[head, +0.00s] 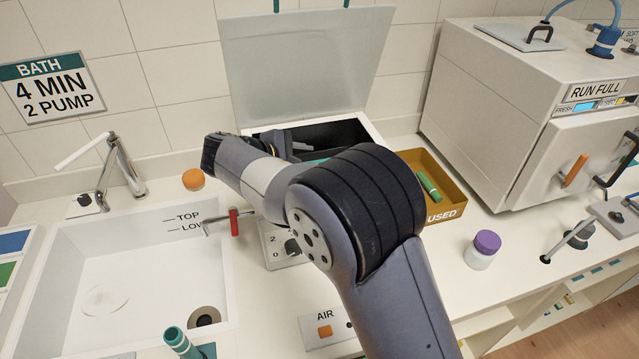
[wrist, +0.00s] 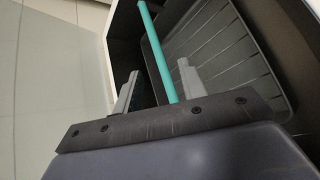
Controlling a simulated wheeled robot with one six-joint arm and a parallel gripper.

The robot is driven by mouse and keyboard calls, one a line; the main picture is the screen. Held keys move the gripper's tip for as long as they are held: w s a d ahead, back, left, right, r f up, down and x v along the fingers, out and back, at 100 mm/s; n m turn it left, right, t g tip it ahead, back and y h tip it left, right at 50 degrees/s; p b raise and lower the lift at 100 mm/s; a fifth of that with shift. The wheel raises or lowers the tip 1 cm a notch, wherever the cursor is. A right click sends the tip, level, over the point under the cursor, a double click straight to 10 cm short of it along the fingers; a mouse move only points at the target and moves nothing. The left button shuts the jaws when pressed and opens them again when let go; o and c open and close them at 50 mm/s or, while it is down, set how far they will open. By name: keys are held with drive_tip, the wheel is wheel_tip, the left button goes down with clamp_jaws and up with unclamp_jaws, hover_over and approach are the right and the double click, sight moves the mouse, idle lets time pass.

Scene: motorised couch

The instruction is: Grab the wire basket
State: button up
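The wire basket (wrist: 222,60) shows in the wrist view as a dark grey ribbed tray inside a dark-lined tank. A teal bar (wrist: 153,38), which looks like its handle, runs along it. My gripper (wrist: 158,70) is open, with one grey finger on each side of the teal bar. A gap shows on the left of the bar and a smaller one on the right. In the head view my gripper (head: 287,147) reaches into the open white tank (head: 372,128). My arm hides most of the basket there.
The tank's frosted lid (head: 305,62) stands open behind it. A yellow USED bin (head: 452,190) with a green item is to the right, near a purple-capped jar (head: 483,250) and a white machine (head: 500,110). The sink (head: 130,275) is at left, with a red-handled lever (head: 234,222) beside it.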

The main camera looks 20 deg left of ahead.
drive_tip(key=x, duration=0.3)
drive_tip(key=shift+w+d+f+p, duration=0.15)
drive_tip(key=shift+d+p, duration=0.1)
drive_tip(key=shift+p, duration=0.05)
clamp_jaws()
idle(0.4)
